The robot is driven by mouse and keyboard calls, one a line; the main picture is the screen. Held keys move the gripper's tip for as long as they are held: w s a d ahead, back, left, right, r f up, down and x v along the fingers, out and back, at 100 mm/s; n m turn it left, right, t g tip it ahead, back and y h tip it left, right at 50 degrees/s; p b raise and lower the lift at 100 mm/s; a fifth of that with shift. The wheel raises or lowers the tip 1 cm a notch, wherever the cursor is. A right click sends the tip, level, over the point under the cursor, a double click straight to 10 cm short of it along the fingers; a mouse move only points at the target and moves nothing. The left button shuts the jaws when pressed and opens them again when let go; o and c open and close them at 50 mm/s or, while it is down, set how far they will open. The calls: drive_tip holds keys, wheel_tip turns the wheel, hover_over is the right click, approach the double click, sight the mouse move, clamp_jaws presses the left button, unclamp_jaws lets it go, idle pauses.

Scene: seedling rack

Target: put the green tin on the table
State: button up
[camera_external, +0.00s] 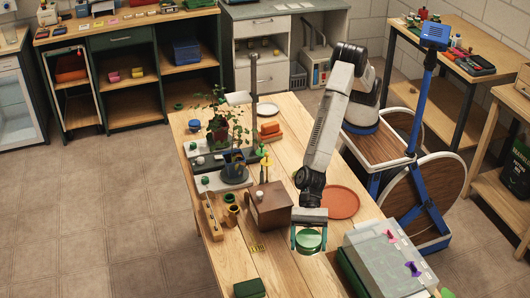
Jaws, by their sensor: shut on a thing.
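My gripper (309,236) points down over the front part of the wooden table (283,272). Its teal fingers are shut on the green tin (309,242), a round tin with a green lid. The tin sits between the fingers, in front of the brown box and near the grey case. I cannot tell whether its bottom touches the table or is a little above it.
A brown wooden box (268,205) stands left of my gripper. A terracotta plate (341,202) lies behind it to the right. A large grey case (385,262) is at the front right, with a dark green box (249,288) at the front left. Potted plants (236,160) stand farther back.

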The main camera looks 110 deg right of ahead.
hover_over(310, 270)
wheel_tip(310, 270, down, 6)
drive_tip(key=shift+f, duration=2.4)
drive_tip(key=shift+f, duration=0.1)
drive_tip(key=o, duration=1)
drive_tip(key=shift+s+d+r, duration=0.1)
drive_tip(key=shift+d+r, duration=0.15)
drive_tip(key=shift+d, duration=0.05)
drive_tip(key=v, duration=1.1)
drive_tip(key=shift+s+d, duration=0.1)
drive_tip(key=shift+d, duration=0.1)
